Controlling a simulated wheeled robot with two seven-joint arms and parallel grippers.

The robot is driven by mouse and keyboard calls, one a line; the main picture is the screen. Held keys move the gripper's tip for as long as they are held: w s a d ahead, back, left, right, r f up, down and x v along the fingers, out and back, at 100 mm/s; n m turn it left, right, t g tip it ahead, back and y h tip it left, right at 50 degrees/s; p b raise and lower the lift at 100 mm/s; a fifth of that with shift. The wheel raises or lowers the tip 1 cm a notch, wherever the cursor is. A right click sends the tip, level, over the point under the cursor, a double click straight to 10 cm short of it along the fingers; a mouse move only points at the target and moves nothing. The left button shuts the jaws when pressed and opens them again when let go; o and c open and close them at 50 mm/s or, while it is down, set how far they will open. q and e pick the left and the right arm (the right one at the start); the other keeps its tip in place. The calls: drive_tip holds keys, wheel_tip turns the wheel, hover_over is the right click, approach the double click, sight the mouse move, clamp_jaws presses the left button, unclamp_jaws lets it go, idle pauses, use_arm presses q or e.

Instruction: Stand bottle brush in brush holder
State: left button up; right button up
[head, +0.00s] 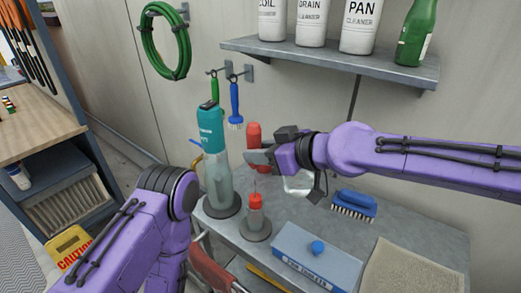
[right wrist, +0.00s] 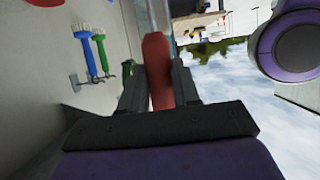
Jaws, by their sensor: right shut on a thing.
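My right gripper (head: 262,155) is shut on the red handle (head: 253,133) of the bottle brush, above the grey bench. The handle also shows between the fingers in the right wrist view (right wrist: 158,72). A thin wire runs down below the gripper to a red part (head: 255,201). Below that is a small grey, tube-like holder (head: 254,220) on a dark round base. Whether the red part is inside the holder's mouth or just above it, I cannot tell. My left arm comes in at lower left; its gripper is out of view.
A tall clear bottle with a teal top (head: 211,125) stands close to the left. A blue scrub brush (head: 355,204), a blue box (head: 316,262) and a beige cloth (head: 415,272) lie on the bench (head: 385,220). Green and blue brushes hang behind; a shelf (head: 330,58) is above.

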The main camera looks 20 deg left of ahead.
drive_tip(key=shift+f+b, duration=0.45)
drive_tip(key=shift+f, duration=0.35)
drive_tip(key=o, duration=1.1)
drive_tip(key=shift+d, duration=0.1)
drive_tip(key=b+v, duration=0.2)
drive_tip(key=v, duration=0.8)
drive_tip(key=shift+s+d, duration=0.1)
